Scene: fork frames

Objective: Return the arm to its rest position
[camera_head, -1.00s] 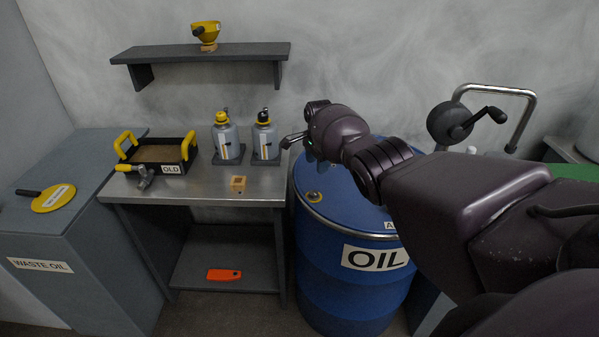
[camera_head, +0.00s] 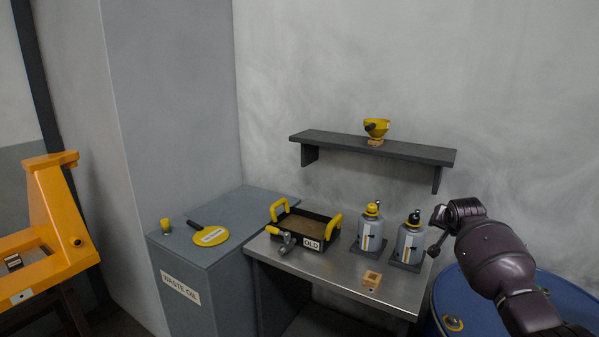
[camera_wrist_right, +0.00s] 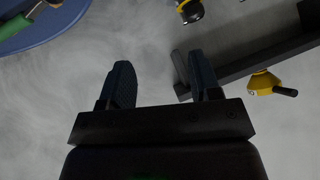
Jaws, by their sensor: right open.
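My right arm comes in from the lower right in the head view. Its gripper (camera_head: 438,232) is at the right end of the steel bench, close to the black-capped bottle (camera_head: 409,243) in that picture; whether they touch cannot be told. In the right wrist view the two dark fingers of my right gripper (camera_wrist_right: 163,85) are spread apart, with only grey wall between them. The gripper is open and empty. My left arm and gripper are not in view.
The bench (camera_head: 330,268) holds a yellow-capped bottle (camera_head: 370,232), a tray marked OLD (camera_head: 311,244) and a small wooden block (camera_head: 371,280). A wall shelf (camera_head: 400,150) is above. The blue drum (camera_head: 500,300) is below my arm. The waste oil cabinet (camera_head: 200,262) stands left.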

